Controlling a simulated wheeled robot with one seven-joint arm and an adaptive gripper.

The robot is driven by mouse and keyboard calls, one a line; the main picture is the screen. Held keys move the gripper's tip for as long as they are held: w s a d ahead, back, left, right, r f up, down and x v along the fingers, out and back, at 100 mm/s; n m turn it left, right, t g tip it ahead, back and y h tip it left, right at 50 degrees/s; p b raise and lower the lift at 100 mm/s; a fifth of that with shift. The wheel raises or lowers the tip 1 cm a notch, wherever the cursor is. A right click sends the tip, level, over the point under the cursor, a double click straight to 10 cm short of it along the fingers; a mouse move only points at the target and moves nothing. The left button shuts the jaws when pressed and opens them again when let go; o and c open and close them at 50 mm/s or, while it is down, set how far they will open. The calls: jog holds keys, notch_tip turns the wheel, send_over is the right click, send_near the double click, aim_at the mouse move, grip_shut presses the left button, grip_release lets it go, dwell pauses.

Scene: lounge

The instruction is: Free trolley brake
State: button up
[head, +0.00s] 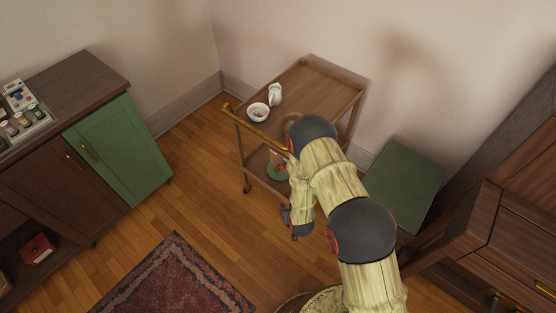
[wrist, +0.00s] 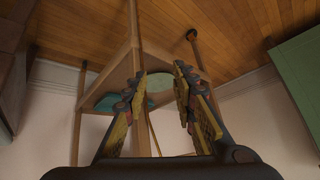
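The wooden trolley (head: 318,88) stands against the wall in the head view, with a brass handle (head: 255,128) along its near side. It also shows inverted in the wrist view, with a leg (wrist: 134,28) rising between my fingers. A dark caster (wrist: 192,34) shows on a leg farther back; another caster (head: 247,187) is at the trolley's left. I cannot make out a brake lever. My gripper (wrist: 158,80) is open, its two padded fingers apart. In the head view my gripper (head: 294,222) is low in front of the trolley, partly hidden by my arm.
A white bowl (head: 257,112) and jug (head: 275,94) stand on the trolley top. A cabinet with a green door (head: 122,152) is left. A patterned rug (head: 172,280) lies in front; wood floor is clear between.

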aim_at(279, 168)
jog(key=w+a+r+m+t+y, duration=0.1)
jog(key=w+r+t, duration=0.35)
jog(key=r, duration=0.25)
jog(key=w+a+r+m+t+y, duration=0.1)
jog(key=w+a+r+t+y, duration=0.1)
jog(key=w+r+t, duration=0.35)
jog(key=w+a+r+b, duration=0.1)
jog(key=w+r+b, duration=0.1)
jog(key=w, duration=0.4)
jog(key=shift+w+a, duration=0.2)
jog(key=shift+a, duration=0.2)
jog(key=c, duration=0.3)
jog(key=c, duration=0.4)
grip_shut()
